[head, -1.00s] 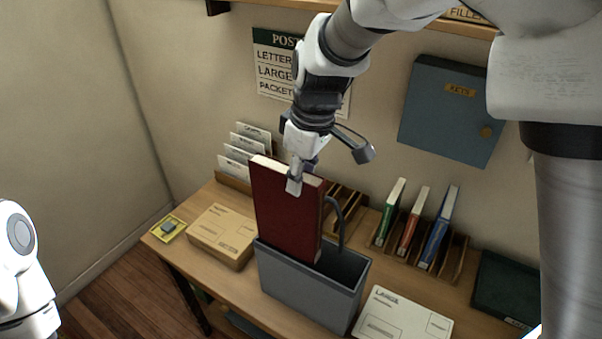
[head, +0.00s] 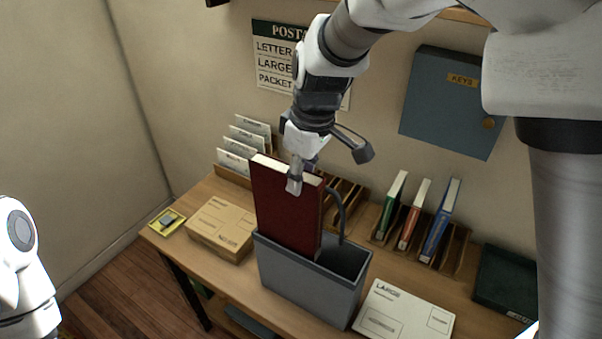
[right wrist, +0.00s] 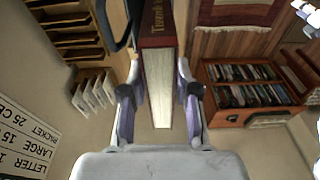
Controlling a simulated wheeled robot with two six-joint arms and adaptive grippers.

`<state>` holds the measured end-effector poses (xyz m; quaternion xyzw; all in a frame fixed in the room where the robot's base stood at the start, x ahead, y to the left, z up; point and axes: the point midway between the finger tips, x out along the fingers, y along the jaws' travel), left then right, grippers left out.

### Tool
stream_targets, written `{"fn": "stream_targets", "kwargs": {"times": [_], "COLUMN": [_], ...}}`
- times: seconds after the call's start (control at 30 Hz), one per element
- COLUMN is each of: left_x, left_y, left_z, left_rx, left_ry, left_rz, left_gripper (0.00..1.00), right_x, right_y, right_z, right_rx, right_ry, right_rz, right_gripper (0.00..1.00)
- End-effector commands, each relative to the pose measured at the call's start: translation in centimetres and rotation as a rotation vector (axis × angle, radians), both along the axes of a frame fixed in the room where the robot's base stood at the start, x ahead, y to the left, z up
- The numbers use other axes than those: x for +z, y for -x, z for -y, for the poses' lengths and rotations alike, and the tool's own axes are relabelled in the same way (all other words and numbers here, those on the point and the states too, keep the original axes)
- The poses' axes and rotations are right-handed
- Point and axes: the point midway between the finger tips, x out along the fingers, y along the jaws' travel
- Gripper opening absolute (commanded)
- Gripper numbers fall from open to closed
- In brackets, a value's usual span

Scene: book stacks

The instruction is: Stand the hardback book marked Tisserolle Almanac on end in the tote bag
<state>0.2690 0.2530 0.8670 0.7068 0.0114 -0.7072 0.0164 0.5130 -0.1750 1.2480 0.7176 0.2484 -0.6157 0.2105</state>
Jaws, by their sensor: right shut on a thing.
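The hardback book (head: 285,210) is dark red with pale page edges. It stands upright with its lower end inside the grey tote bag (head: 303,282) on the desk, its upper part well above the rim. My right gripper (head: 299,178) is shut on the book's top edge. In the right wrist view the book (right wrist: 158,80) sits between both fingers (right wrist: 160,98), with part of its title showing on the red side. The book's bottom is hidden by the bag's front wall. The bag's handle (head: 337,208) arches up behind the book. My left gripper is out of view.
A cardboard parcel (head: 222,228) lies left of the bag and a large white envelope (head: 405,312) right of it. Behind are a letter rack (head: 234,176) and a wooden rack with several books (head: 436,225). A blue key cabinet (head: 450,102) hangs on the wall.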

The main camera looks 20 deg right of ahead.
Motion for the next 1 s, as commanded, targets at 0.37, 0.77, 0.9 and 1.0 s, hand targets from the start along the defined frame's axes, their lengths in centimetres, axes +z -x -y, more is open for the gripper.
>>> {"fn": "stream_targets", "kwargs": {"times": [0.37,0.77,0.9,1.0], "left_x": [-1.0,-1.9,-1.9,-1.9], "left_y": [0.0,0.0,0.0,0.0], "left_z": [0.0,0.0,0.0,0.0], "left_rx": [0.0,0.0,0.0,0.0], "left_ry": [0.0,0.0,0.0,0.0], "left_rz": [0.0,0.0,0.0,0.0], "left_gripper": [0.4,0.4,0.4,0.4], "right_x": [-1.4,-2.8,-2.8,-2.8], "right_y": [0.0,0.0,0.0,0.0], "right_z": [0.0,0.0,0.0,0.0], "right_rx": [0.0,0.0,0.0,0.0], "right_ry": [0.0,0.0,0.0,0.0], "right_rz": [0.002,0.001,0.002,0.002], "right_gripper": [0.0,0.0,0.0,0.0]}}
